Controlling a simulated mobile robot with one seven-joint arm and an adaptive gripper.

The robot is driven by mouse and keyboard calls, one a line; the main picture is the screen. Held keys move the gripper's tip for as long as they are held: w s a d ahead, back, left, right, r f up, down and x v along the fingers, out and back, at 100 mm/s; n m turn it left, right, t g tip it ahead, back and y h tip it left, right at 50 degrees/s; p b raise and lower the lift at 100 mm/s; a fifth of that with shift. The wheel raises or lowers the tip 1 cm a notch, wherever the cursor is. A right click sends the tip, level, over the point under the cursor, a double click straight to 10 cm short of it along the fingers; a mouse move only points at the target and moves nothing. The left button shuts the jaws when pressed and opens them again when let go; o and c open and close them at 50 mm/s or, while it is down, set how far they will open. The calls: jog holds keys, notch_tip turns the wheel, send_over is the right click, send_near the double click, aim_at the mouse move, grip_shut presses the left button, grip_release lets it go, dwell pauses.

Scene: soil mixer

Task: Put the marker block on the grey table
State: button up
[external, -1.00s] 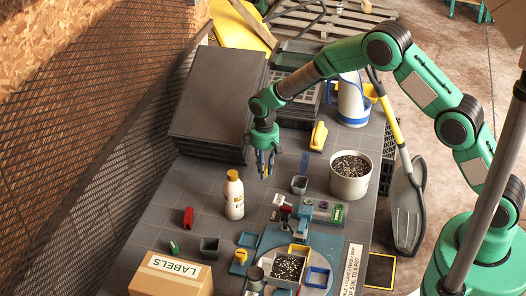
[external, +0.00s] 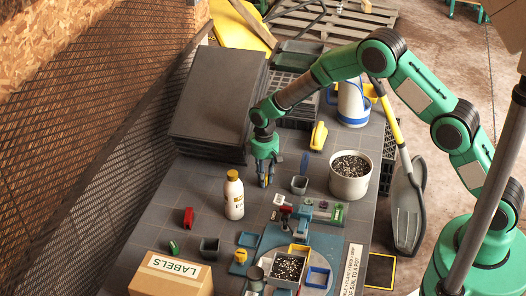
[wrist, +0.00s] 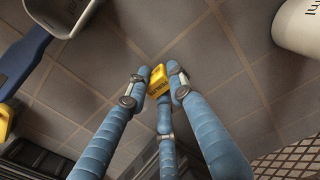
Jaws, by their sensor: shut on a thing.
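The marker block (wrist: 158,80) is a small yellow block with dark lettering, seen between my fingertips in the wrist view. My gripper (external: 265,180) is shut on it, fingers pointing down, over the back middle of the grey table (external: 160,215). The block is low over the tabletop; I cannot tell whether it touches. In the external view the fingers mostly hide it. The tiled tabletop around the block is bare in the wrist view (wrist: 230,100).
A white bottle (external: 234,197) stands close in front left of my gripper. A grey scoop (external: 299,185) with a blue handle lies to its right, near a pot of soil (external: 350,181). Stacked black trays (external: 208,145) stand behind left. The table's left middle is mostly clear.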

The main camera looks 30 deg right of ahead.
jog(key=shift+f, duration=0.15)
jog(key=o, duration=0.9)
jog(key=shift+o, duration=0.2)
notch_tip(320, 180, up, 12)
jog(key=p, duration=0.3)
dwell(0.4)
jog(key=shift+r, duration=0.25)
